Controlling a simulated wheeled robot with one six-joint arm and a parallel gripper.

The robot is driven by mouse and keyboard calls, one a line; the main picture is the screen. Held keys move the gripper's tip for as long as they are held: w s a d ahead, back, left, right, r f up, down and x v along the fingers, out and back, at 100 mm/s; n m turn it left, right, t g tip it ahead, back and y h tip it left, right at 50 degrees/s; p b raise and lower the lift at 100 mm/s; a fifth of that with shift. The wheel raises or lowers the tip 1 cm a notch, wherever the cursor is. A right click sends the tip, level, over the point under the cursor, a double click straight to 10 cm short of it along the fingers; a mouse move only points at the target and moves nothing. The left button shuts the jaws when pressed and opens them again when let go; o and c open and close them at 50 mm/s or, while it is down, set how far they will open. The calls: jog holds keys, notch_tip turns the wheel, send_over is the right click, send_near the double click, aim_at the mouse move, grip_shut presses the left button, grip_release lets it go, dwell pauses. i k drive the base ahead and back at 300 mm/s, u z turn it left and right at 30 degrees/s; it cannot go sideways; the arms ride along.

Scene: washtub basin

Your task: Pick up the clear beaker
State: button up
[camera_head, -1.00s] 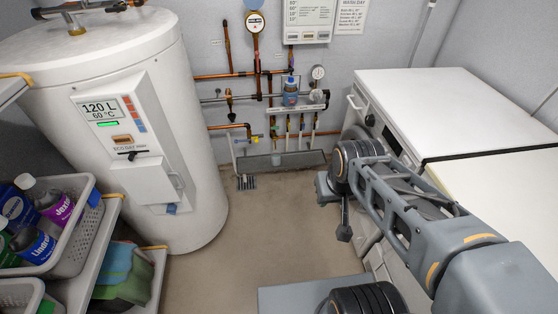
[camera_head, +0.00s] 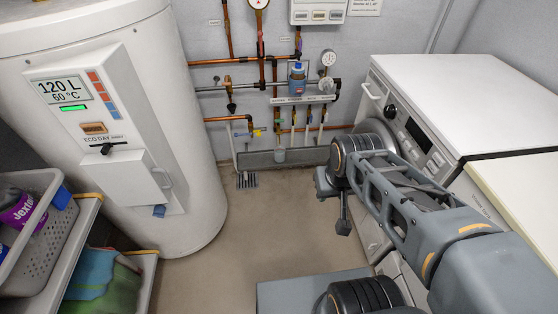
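A small pale, see-through vessel (camera_head: 280,155), which looks like the clear beaker, stands at the low trough (camera_head: 258,159) under the pipes on the back wall. It is small in view, so its rim and contents cannot be made out. My gripper (camera_head: 343,228) hangs at the end of my arm, right of and nearer than the vessel, above the floor. The gripper appears apart from the vessel. Its fingers are too small and dark to tell open from shut.
A white boiler (camera_head: 130,110) stands left. A washing machine (camera_head: 460,95) stands right, beside my arm. A grey basket (camera_head: 45,235) with bottles sits on a shelf at the lower left.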

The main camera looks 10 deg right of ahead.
aim_at(280, 151)
jog(key=u, duration=0.15)
jog(key=i, duration=1.25)
jog(key=u, duration=0.2)
